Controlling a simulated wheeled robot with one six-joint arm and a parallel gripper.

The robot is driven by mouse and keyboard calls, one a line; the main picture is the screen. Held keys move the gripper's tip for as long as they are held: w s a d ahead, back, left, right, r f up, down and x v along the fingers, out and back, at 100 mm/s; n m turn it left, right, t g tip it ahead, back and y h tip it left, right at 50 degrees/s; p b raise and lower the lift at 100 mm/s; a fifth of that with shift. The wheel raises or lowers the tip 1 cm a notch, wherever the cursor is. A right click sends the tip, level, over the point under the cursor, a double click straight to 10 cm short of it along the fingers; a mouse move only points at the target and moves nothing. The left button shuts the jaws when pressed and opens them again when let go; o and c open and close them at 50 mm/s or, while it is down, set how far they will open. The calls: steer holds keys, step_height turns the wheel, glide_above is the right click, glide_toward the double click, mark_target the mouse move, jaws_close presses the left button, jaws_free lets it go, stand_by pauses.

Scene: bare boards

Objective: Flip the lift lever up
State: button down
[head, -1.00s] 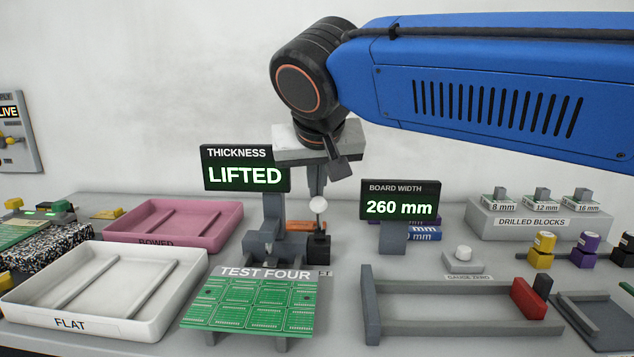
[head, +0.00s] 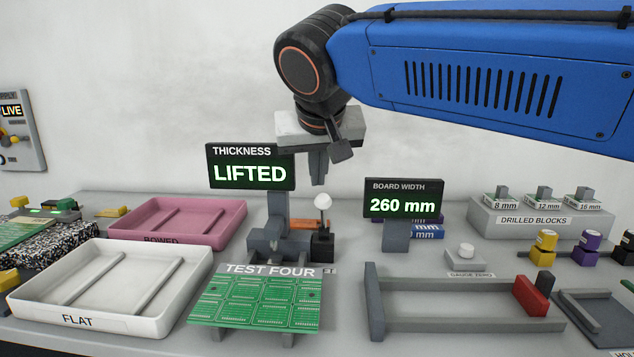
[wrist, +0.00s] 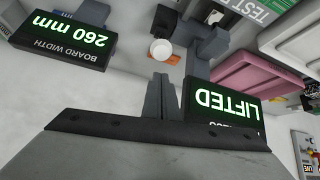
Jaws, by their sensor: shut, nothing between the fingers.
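The lift lever (head: 323,218) is a short stalk with a white ball knob on a dark block, beside the grey thickness gauge (head: 278,238). It stands upright, with the knob on top. A green circuit board (head: 255,300) lies on supports in front of the gauge, near the "TEST FOUR" label.
A "BOARD WIDTH" display (head: 403,200) reading 260 mm stands right of the lever. A white FLAT tray (head: 110,285) and a pink BOWED tray (head: 178,222) lie to the left. A grey width fixture (head: 460,322) with a red slider lies front right.

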steer(key=s+f+v, duration=0.1)
steer(key=v, duration=0.8)
steer(key=shift+s, duration=0.2)
stand_by(0.3)
